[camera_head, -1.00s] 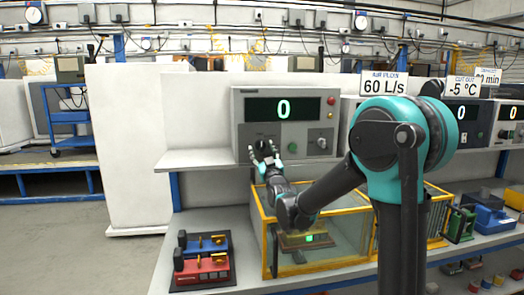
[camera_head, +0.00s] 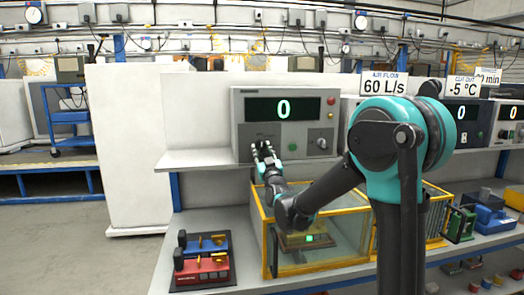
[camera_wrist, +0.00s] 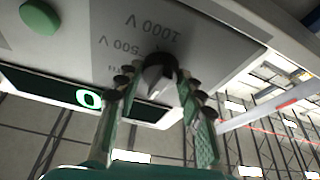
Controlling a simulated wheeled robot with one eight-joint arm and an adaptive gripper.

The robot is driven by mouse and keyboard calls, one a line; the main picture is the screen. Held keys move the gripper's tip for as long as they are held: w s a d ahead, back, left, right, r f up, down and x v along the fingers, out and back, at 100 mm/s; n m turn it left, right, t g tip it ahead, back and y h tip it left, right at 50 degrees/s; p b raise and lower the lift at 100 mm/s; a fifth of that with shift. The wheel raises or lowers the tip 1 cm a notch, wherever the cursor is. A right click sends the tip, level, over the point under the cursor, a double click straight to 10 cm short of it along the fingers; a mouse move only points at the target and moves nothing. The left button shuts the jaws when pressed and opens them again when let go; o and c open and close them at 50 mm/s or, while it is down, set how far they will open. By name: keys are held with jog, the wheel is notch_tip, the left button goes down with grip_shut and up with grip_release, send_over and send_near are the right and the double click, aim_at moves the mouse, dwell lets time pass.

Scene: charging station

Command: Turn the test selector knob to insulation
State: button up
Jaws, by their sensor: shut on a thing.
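The instrument panel (camera_head: 243,146) is a grey box with a dark display (camera_head: 284,109) reading a green 0. In the wrist view, a black selector knob (camera_wrist: 161,66) sits on its grey face, close to printed voltage labels including 1000 V (camera_wrist: 153,28) and 500 V. My gripper (camera_head: 262,149) is shut on this knob at the panel's lower left. In the wrist view its green-padded fingers (camera_wrist: 157,82) lie on both sides of the knob. In the head view the fingers hide most of the knob. Its pointer setting cannot be read clearly.
A green button (camera_head: 292,147), a red button (camera_head: 331,101) and a silver knob (camera_head: 322,143) share the panel face. Below stands a yellow-framed glass enclosure (camera_head: 268,235). A red and blue fixture (camera_head: 203,262) is on the lower bench to the left.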

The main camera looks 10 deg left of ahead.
jog(key=m+h, duration=0.1)
jog(key=m, duration=0.1)
jog(key=m+h, duration=0.1)
jog(key=m, duration=0.1)
jog(key=m+t+h, duration=0.1)
jog(key=m, duration=0.2)
jog(key=shift+a+h, duration=0.25)
jog(key=shift+h, duration=0.15)
jog(key=m+h, duration=0.1)
jog(key=m, duration=0.3)
jog(key=m+h, duration=0.2)
jog(key=m, duration=0.1)
jog(key=shift+s+a+r+m+g, duration=0.1)
jog(key=shift+a+m+g, duration=0.05)
jog(key=shift+m+g, duration=0.2)
jog(key=m+g+h, duration=0.1)
jog(key=m+h, duration=0.1)
jog(key=m, duration=0.3)
jog(key=shift+r, duration=0.1)
jog(key=m+g, duration=0.1)
jog(key=m, duration=0.1)
jog(key=m+g, duration=0.1)
jog(key=m, duration=0.1)
jog(key=shift+r+m+h, duration=0.15)
jog(key=shift+m+h, duration=0.2)
jog(key=shift+h, duration=0.05)
jog(key=o, duration=1.2)
jog(key=shift+c, duration=0.2)
